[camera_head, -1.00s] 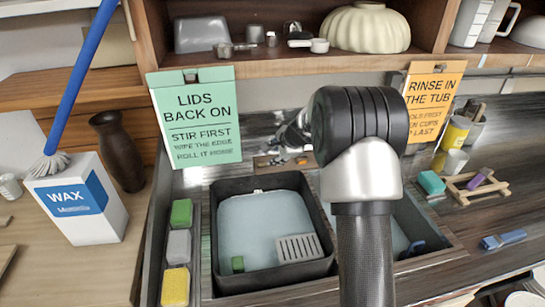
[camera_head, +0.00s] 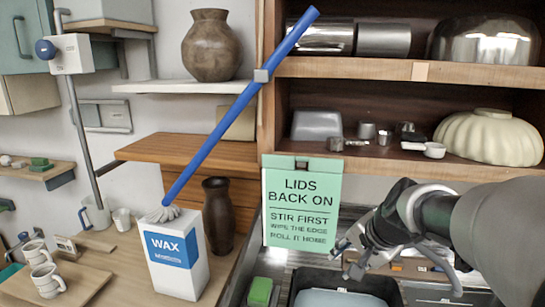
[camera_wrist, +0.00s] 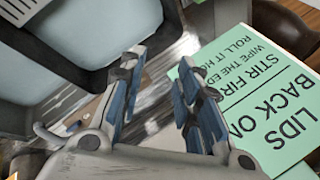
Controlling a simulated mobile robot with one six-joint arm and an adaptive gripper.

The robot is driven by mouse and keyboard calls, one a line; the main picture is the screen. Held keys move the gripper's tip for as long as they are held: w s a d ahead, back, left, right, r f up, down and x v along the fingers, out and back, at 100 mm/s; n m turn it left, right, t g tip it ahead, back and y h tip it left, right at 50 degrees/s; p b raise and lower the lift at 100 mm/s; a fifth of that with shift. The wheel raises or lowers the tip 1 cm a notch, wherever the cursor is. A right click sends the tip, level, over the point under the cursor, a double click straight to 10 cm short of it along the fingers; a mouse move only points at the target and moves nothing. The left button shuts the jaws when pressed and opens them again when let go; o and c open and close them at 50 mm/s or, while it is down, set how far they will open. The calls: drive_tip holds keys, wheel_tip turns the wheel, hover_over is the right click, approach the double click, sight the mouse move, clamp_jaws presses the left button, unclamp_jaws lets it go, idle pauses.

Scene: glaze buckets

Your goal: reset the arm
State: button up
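My gripper (camera_head: 400,272) hangs at the lower right of the head view, in front of the shelf unit and above the black tub (camera_head: 345,283). In the wrist view its two blue-padded fingers (camera_wrist: 160,66) stand apart with nothing between them. My arm reaches in from the right edge of the head view. The green "LIDS BACK ON" sign (camera_head: 304,202) hangs just left of the gripper, and it shows upside down beside the right finger in the wrist view (camera_wrist: 255,95).
A white wax box (camera_head: 175,254) with a blue-handled brush leaning up from it stands left, beside a dark vase (camera_head: 218,215). A pale fluted bowl (camera_head: 490,135) sits on the shelf behind my arm. Mugs (camera_head: 48,279) stand at the lower left.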

drive_tip(key=s+a+n+g+h, duration=0.1)
drive_tip(key=s+n, duration=0.9)
drive_tip(key=s, duration=1.7)
drive_tip(key=shift+s+a+f+h, duration=0.35)
drive_tip(key=shift+a+f+h, duration=0.15)
drive_tip(key=shift+a, duration=0.55)
